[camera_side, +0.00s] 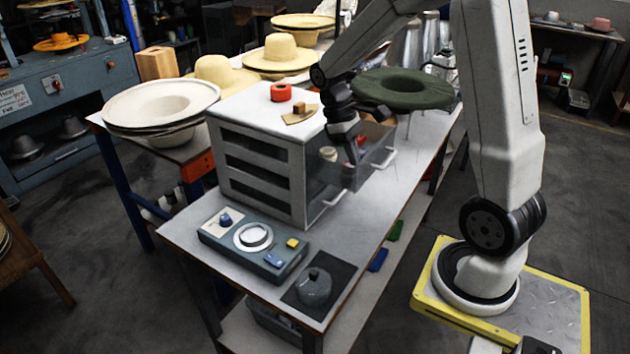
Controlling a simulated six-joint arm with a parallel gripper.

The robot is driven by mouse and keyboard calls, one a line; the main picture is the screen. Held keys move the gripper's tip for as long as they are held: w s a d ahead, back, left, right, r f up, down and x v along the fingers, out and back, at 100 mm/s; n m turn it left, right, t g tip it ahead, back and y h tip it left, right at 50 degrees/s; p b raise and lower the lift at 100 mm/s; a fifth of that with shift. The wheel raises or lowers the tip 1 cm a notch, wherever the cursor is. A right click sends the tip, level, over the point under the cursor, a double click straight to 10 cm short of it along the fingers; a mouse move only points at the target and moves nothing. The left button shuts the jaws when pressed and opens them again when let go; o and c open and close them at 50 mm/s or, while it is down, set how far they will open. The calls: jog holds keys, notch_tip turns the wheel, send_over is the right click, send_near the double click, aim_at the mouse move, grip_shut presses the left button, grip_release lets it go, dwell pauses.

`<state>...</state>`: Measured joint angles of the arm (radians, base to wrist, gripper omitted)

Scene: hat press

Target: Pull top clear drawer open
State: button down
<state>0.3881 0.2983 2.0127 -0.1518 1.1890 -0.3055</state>
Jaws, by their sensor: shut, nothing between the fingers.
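A white cabinet (255,148) with dark side openings stands on the bench. A clear drawer (378,150) sticks out of its right-hand face, with a pale handle (388,160) at its outer end. It appears to be the top drawer, and it stands open. Another pale handle (328,204) sits lower, close to the cabinet. My gripper (353,160) is shut and empty, pointing down at the drawer between the cabinet and the outer handle. I cannot tell whether its fingertips touch the drawer or are inside it. A small pale object (328,154) shows behind the clear front.
A red ring (281,92) and a tan piece (300,114) lie on the cabinet top. A green hat (403,88) is close behind my gripper.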

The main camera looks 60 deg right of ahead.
jog(key=s, duration=0.7)
jog(key=shift+w, duration=0.1)
jog(key=v, duration=1)
dwell(0.4)
jog(key=w+a+f+t, duration=0.1)
jog(key=a+f+t, duration=0.6)
jog(key=a+f, duration=0.7)
jog(key=shift+w+a, duration=0.25)
jog(key=shift+a, duration=0.2)
dwell(1.2)
